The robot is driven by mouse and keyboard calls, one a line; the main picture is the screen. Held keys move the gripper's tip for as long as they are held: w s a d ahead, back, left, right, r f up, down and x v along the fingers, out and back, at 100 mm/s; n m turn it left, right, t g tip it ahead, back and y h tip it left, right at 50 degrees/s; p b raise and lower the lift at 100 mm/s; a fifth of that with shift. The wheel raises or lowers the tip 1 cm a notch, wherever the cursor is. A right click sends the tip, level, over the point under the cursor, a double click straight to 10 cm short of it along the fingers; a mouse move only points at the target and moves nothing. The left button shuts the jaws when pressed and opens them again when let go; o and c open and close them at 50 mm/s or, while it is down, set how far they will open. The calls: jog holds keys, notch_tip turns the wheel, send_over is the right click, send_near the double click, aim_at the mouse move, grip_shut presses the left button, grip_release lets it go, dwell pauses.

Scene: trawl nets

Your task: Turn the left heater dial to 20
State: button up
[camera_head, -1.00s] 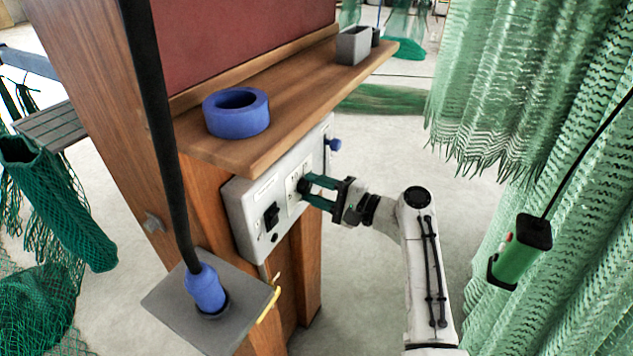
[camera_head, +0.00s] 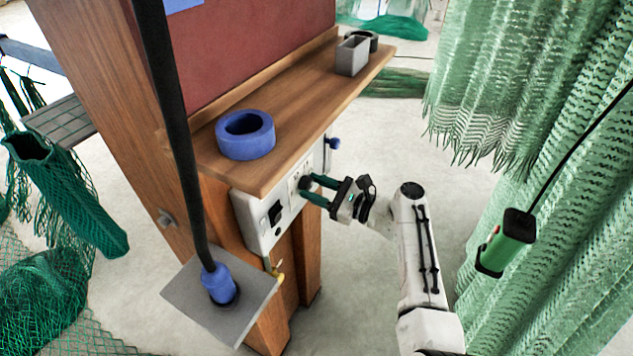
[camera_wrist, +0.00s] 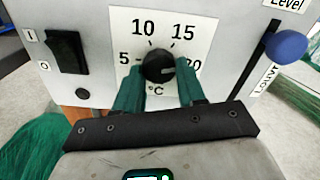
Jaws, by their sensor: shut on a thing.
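The heater dial (camera_wrist: 158,64) is a round black knob on a white scale plate (camera_wrist: 160,22) marked 5, 10, 15, 20 and °C. A pale mark on the knob points right, toward the 20, whose first digit is partly hidden by a finger. My gripper (camera_wrist: 160,78) has its two green fingers on either side of the knob and is shut on it. In the head view my gripper (camera_head: 305,187) reaches the front of the grey-white control box (camera_head: 258,235) from the right, and the fingers mostly cover the dial.
A black rocker switch (camera_wrist: 66,52) is left of the dial, and a blue-knobbed lever (camera_wrist: 287,46) is right. A wooden shelf (camera_head: 300,110) overhangs the box, bearing a blue ring (camera_head: 245,135). A green pendant control (camera_head: 508,242) hangs by green nets at right.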

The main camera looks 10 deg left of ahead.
jog(key=shift+f+m+p, duration=0.15)
jog(key=shift+m+p, duration=0.25)
jog(key=shift+m, duration=1.2)
jog(key=o, duration=1)
jog(key=shift+o, duration=0.2)
jog(key=shift+d, duration=0.1)
jog(key=v, duration=1)
jog(key=shift+s+d+b, duration=0.2)
jog(key=shift+d+b, duration=0.1)
jog(key=shift+b, duration=0.1)
